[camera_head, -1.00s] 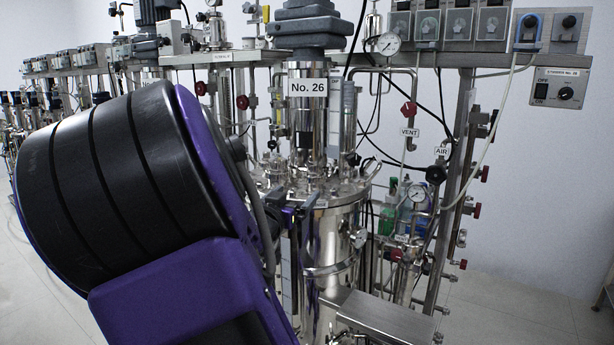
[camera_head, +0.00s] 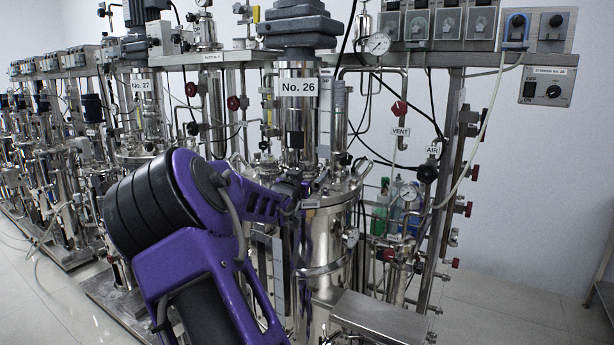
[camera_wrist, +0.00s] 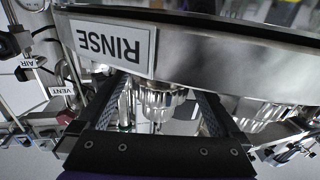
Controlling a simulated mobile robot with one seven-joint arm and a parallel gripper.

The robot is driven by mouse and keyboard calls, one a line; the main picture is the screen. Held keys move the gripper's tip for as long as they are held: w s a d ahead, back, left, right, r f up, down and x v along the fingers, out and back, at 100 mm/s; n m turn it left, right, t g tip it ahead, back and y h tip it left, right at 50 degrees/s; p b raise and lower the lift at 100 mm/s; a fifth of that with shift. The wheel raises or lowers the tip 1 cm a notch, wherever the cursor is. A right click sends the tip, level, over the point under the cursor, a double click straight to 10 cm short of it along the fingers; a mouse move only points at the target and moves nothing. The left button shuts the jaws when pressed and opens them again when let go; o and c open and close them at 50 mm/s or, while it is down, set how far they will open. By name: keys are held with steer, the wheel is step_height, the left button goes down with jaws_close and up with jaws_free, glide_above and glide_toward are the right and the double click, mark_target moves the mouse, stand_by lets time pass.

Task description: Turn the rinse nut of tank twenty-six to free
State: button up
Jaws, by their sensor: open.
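Tank twenty-six (camera_head: 335,225) is a shiny steel vessel with a "No. 26" sign (camera_head: 297,87) above its lid. In the wrist view a "RINSE" label (camera_wrist: 112,44) appears upside down on a steel rim. Just below it is a silver ribbed nut (camera_wrist: 160,103), which appears to be the rinse nut. My gripper (camera_wrist: 162,92) is open, with one dark finger on each side of the nut. Gaps show between the fingers and the nut. The nut's turn position is not readable. In the head view my arm reaches the tank's lid, and the fingers are hard to make out.
Tank No. 27 (camera_head: 140,90) and more tanks stand at the left. A red VENT valve (camera_head: 399,109), a dark AIR knob (camera_head: 427,173) and hanging cables crowd the right. A steel box (camera_head: 382,317) sits low in front.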

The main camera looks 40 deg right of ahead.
steer(key=c, duration=1.3)
steer(key=shift+f, duration=0.1)
